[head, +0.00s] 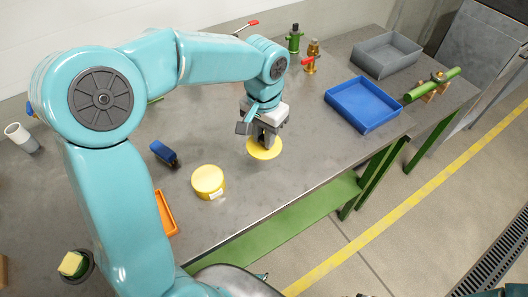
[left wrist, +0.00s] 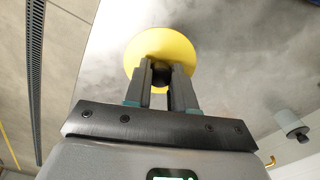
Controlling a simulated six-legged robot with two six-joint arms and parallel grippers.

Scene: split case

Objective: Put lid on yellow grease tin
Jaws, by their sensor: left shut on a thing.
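My left gripper (head: 264,138) is shut on the dark knob of a round yellow lid (head: 264,152). In the left wrist view the fingers (left wrist: 161,85) close on the black knob (left wrist: 161,74), with the yellow disc (left wrist: 160,43) spread flat beyond them. The lid is near the bench top; I cannot tell how much gap is under it. The yellow grease tin (head: 208,181) stands upright on the bench, to the left of and nearer than the lid, apart from it. My right gripper is not in view.
A blue brush-like item (head: 164,154) and an orange tray (head: 166,213) lie left of the tin. A blue bin (head: 362,106), a grey bin (head: 386,56) and a green pipe (head: 432,86) are at the right. Valves (head: 294,38) stand at the back. Bench between tin and lid is clear.

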